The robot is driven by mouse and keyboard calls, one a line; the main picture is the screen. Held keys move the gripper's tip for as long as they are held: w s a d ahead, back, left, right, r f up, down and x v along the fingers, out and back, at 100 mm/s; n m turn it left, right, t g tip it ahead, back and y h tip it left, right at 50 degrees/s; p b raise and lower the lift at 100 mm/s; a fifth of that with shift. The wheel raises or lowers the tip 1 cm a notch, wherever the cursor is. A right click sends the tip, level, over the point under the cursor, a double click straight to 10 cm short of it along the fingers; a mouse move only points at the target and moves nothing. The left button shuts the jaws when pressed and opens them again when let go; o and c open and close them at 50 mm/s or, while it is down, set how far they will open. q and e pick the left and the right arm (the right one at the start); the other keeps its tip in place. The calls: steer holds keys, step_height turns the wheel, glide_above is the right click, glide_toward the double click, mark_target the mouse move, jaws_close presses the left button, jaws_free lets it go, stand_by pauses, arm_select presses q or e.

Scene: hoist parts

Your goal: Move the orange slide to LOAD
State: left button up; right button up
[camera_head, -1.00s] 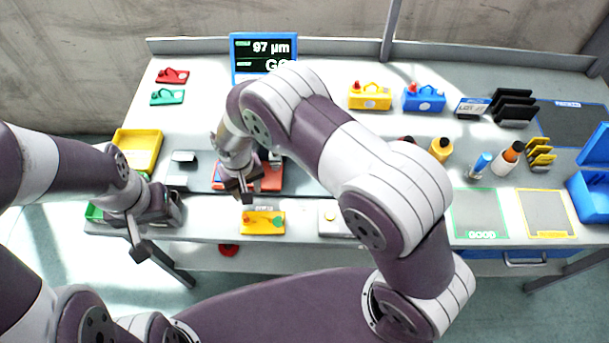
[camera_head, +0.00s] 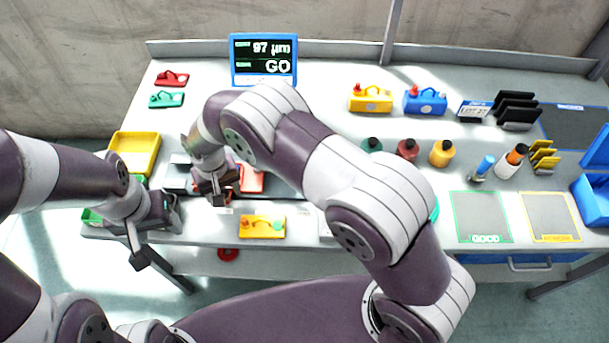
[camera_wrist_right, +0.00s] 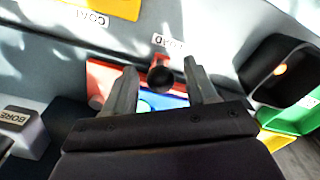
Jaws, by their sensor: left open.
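The orange-red slide (camera_head: 252,181) lies on the dark rail of the bench, partly covered by my right arm. In the right wrist view the orange slide (camera_wrist_right: 103,82) shows beyond the fingers, with a dark round knob (camera_wrist_right: 159,77) on a red stem. My right gripper (camera_wrist_right: 160,72) is open, its fingers on either side of the knob with gaps showing. In the head view my right gripper (camera_head: 217,194) is low over the slide's left part. A white label (camera_wrist_right: 168,42), probably LOAD, is just beyond the knob. My left gripper (camera_head: 138,255) is open and empty at the bench's front left.
A yellow part (camera_head: 262,227) lies in front of the rail. A yellow bin (camera_head: 136,150) stands at the left. A display (camera_head: 264,59) reads 97 µm GO. Bottles (camera_head: 442,153) and labelled pads (camera_head: 482,217) are to the right. A grey BORE block (camera_wrist_right: 22,128) shows in the wrist view.

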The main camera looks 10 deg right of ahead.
steer(key=shift+s+d+f, duration=0.3)
steer(key=shift+s+f, duration=0.15)
steer(key=shift+f, duration=0.15)
steer(key=r+p, duration=0.2)
steer(key=r, duration=0.1)
steer(key=r+p, duration=0.2)
steer(key=r, duration=0.1)
steer(key=r+p, duration=0.3)
steer(key=shift+w+a+r, duration=0.1)
steer(key=shift+w+r, duration=0.2)
steer(key=shift+r, duration=0.05)
steer(key=shift+w+f, duration=0.1)
steer(key=shift+w, duration=0.1)
step_height(320, 180, up, 13)
steer(key=shift+f, duration=0.1)
